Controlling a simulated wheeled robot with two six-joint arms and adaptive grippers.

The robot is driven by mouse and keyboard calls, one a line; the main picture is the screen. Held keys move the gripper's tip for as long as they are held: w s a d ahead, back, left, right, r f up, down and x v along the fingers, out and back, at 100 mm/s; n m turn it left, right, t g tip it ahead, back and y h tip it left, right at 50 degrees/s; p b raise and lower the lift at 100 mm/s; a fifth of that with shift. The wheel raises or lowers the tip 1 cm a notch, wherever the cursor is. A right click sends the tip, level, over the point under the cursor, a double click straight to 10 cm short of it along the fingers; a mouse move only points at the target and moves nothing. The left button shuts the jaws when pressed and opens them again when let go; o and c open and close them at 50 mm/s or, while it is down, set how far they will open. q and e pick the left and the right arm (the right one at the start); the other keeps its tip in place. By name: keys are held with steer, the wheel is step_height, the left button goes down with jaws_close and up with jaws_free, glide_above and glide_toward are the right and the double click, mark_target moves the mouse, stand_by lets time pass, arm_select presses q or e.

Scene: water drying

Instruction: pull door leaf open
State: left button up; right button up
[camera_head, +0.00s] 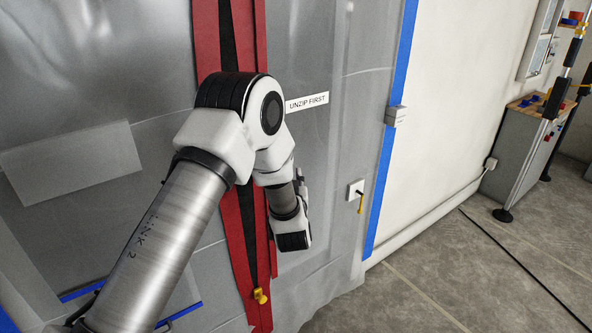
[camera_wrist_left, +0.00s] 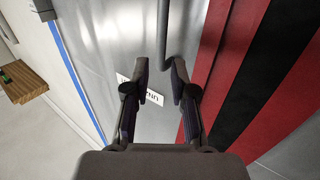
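The door leaf (camera_head: 330,60) is a grey, sheet-like panel to the right of a red-edged zip strip (camera_head: 206,40) with a black middle. A yellow zip pull (camera_head: 261,296) is low on the strip. A white label reading "UNZIP FIRST" (camera_head: 307,102) is on the leaf. My left gripper is largely hidden by its arm in the head view. In the left wrist view, its fingers (camera_wrist_left: 158,72) are open, pointing at the leaf. A grey bent bar (camera_wrist_left: 162,30) ends near the fingertips; contact cannot be told. My right gripper is out of view.
A workbench (camera_head: 520,145) stands at the far right. The floor (camera_head: 450,260) at right is mostly clear.

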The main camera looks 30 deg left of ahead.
arm_select(q)
steer(key=p+x, duration=0.2)
steer(key=x, duration=0.5)
steer(key=shift+w+a+r, duration=0.2)
steer(key=shift+a, duration=0.1)
jaws_close()
